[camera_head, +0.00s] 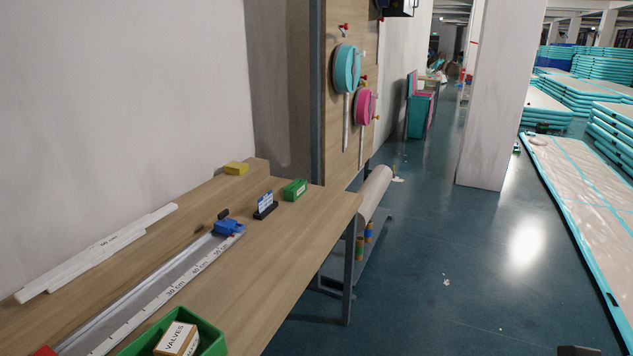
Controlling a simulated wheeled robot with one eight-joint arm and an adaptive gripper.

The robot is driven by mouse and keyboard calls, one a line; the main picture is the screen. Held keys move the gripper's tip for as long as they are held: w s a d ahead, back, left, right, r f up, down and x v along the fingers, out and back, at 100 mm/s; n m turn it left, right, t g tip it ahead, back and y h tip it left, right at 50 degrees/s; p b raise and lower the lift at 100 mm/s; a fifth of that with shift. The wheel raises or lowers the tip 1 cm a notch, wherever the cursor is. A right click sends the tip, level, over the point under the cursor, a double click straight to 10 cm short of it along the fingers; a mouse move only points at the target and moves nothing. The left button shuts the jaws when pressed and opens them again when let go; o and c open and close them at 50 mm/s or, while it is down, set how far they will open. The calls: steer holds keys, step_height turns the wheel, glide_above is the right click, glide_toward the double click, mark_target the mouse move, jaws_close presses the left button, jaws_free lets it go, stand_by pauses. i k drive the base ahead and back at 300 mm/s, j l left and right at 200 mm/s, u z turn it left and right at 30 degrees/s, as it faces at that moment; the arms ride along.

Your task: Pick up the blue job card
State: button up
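The blue job card (265,199) is a small blue and white card. It stands upright in a small black holder on the wooden workbench (285,239), towards its far end. A green box (295,189) is just to its right, and a blue clamp-like piece (228,227) is to its left on a measuring rail. My gripper does not clearly show; a small dark shape at the bottom right edge cannot be made out. Nothing hides the front of the card.
White strips (98,250) lie along the wall side. A green bin with a box marked VALVES (177,339) is at the near edge. The floor (430,250) right of the bench is mostly clear, up to a large inflatable track (585,200).

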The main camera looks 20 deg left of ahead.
mark_target(264, 203)
steer(key=i+u, duration=0.35)
steer(key=i, duration=0.2)
steer(key=i+l+u, duration=0.35)
steer(key=i, duration=0.2)
steer(key=j, duration=0.1)
